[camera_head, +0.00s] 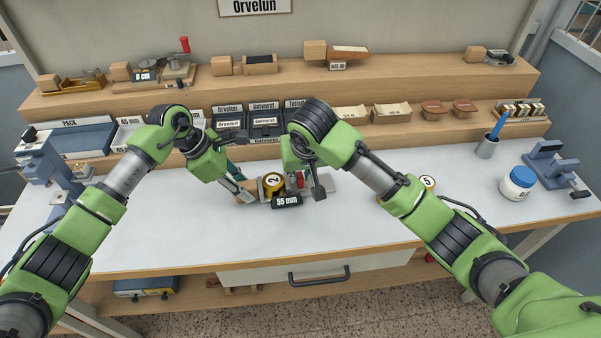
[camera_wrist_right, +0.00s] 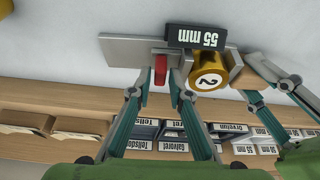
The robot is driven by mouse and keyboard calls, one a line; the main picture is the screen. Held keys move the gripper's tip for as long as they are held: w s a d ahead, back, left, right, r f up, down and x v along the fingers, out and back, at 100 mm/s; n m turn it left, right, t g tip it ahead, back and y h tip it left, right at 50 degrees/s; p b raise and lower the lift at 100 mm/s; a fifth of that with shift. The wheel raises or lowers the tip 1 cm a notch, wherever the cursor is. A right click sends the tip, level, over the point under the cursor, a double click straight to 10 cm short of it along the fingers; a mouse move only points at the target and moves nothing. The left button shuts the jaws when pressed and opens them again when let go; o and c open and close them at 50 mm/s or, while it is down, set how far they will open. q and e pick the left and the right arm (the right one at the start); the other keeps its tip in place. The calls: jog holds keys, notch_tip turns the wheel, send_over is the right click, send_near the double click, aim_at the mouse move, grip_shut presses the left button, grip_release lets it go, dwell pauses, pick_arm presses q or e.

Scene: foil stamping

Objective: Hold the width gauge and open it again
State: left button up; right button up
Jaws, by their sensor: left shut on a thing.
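The width gauge is on the table at the middle, with a grey metal plate (camera_wrist_right: 128,48), a tan block at one end, a yellow round part marked 2 (camera_head: 273,182), and a red tab (camera_wrist_right: 160,69). A dark label (camera_head: 287,202) reading "55 mm" shows in front of it. My left gripper (camera_head: 243,193) is shut on the gauge's tan block end (camera_wrist_right: 242,72). My right gripper (camera_wrist_right: 163,84) is over the gauge with its fingertips on either side of the red tab. Whether they press on it is not clear.
A second round piece marked 5 (camera_head: 427,183) lies behind my right arm. A white jar with a blue lid (camera_head: 517,183), a pen cup (camera_head: 487,147) and a blue clamp (camera_head: 553,168) stand at the right. Labelled bins (camera_head: 229,122) line the back shelf. The table front is clear.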

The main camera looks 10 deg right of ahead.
grip_shut()
jog(key=shift+d, duration=0.85)
grip_release()
jog(key=v, duration=1.2)
jog(key=shift+w, duration=0.1)
